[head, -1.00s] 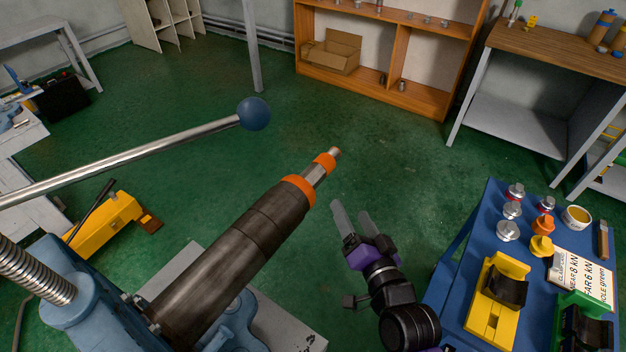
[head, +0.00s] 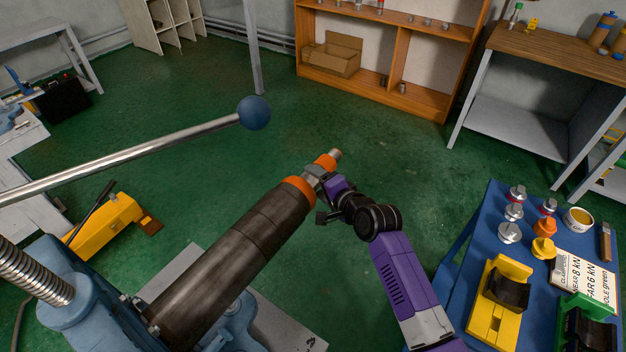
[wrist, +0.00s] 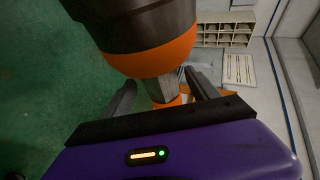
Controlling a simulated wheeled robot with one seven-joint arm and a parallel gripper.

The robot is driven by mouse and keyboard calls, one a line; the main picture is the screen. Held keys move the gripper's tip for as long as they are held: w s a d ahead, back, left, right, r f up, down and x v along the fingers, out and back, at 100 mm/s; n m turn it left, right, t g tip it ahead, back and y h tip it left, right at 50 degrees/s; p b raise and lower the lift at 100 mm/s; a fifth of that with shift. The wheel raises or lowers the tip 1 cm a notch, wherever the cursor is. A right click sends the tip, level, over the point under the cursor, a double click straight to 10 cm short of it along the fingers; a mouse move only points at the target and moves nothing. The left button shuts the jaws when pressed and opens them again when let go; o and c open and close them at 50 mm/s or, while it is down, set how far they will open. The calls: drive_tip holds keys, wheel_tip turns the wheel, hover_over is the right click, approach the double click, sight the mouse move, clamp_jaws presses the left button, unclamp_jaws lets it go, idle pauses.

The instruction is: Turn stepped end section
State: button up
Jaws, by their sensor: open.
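The dark pipe (head: 235,255) slants from the blue vise (head: 75,295) at lower left up to the middle of the head view. Its stepped end section (head: 314,177) has a wide orange band (head: 299,190), a grey metal part, a narrower orange band (head: 327,161) and a small metal tip. My gripper (head: 321,178) is at the grey part between the bands, coming from the right. In the wrist view, the open fingers (wrist: 160,90) stand on either side of the grey section (wrist: 158,88), below the wide orange band (wrist: 152,58). Contact cannot be told.
A long lever with a blue ball (head: 254,113) crosses above the pipe. A blue table (head: 455,290) at right holds yellow and green blocks, knobs and a sign. A yellow tool (head: 105,222) lies at left. Green floor beyond the pipe is clear.

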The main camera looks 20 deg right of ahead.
drive_tip(key=shift+x, duration=1.45)
drive_tip(key=c, duration=1.4)
drive_tip(key=shift+o, duration=0.2)
drive_tip(key=shift+f+b, duration=0.2)
drive_tip(key=shift+b, duration=0.55)
